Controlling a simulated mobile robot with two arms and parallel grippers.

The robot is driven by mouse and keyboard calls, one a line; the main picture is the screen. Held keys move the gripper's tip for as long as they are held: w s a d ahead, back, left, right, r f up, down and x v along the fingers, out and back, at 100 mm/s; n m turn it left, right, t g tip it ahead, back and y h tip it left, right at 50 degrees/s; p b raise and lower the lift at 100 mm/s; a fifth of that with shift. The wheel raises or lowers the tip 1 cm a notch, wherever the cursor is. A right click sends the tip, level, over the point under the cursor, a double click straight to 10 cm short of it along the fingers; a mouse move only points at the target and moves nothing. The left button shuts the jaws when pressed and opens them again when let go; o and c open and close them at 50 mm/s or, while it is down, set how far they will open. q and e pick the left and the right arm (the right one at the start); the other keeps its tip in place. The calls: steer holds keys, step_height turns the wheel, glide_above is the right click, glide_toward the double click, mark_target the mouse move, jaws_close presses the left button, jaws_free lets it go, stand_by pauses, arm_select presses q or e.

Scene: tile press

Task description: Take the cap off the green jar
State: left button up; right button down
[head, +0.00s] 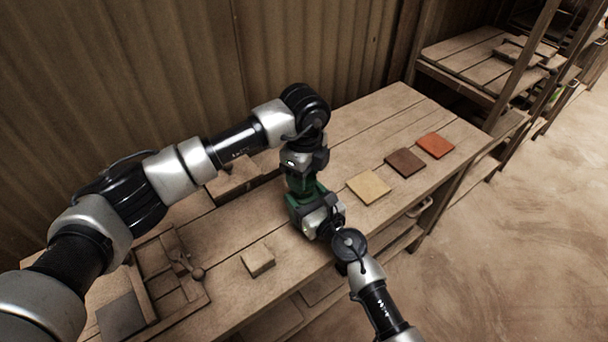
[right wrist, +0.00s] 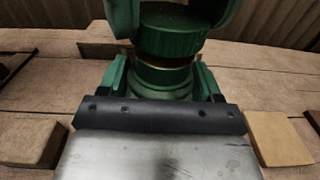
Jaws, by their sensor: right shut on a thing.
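The green jar (right wrist: 165,80) stands upright between the green fingers of my right gripper (right wrist: 160,84), seen in the right wrist view. My right gripper is shut on the jar body. The ribbed green cap (right wrist: 170,40) is above the jar's neck, with a narrow brownish band showing between them; I cannot tell whether they still touch. My left gripper (right wrist: 172,15) comes from above, with one green finger on each side of the cap; whether they press on it is unclear. In the head view my arms hide most of the jar.
On the wooden bench (head: 235,215) lie a cream tile (head: 369,187), a brown tile (head: 405,162) and an orange tile (head: 435,145). A small wooden block (head: 258,260) lies in front. A wooden press frame (head: 172,275) is at left. Corrugated wall stands behind.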

arm_select(q)
steer(key=shift+r, duration=0.15)
steer(key=shift+r, duration=1.95)
arm_select(e)
steer(key=shift+c, duration=0.6)
jaws_free()
